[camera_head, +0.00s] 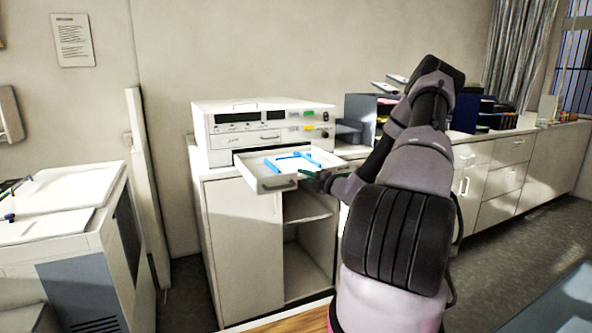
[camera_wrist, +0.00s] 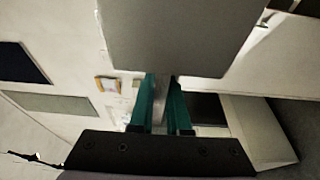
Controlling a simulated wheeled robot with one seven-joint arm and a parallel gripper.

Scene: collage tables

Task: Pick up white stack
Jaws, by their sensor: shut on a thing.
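My gripper (camera_head: 312,175) is at the right front of an open white tray-like drawer (camera_head: 262,176) in the head view. No separate white stack can be made out there; the drawer's inside is white, with several blue strips (camera_head: 288,161) lying in it. In the wrist view, my gripper's two teal fingers (camera_wrist: 163,82) are closed on a narrow pale piece. I cannot tell whether the pinched piece is the white stack or part of the drawer.
A white machine (camera_head: 262,122) with dark displays stands on a cabinet (camera_head: 243,240) with an open shelf. A white unit (camera_head: 60,235) stands at the left. A long counter (camera_head: 505,165) with drawers runs along the right. Bare floor (camera_head: 510,238) shows at the right.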

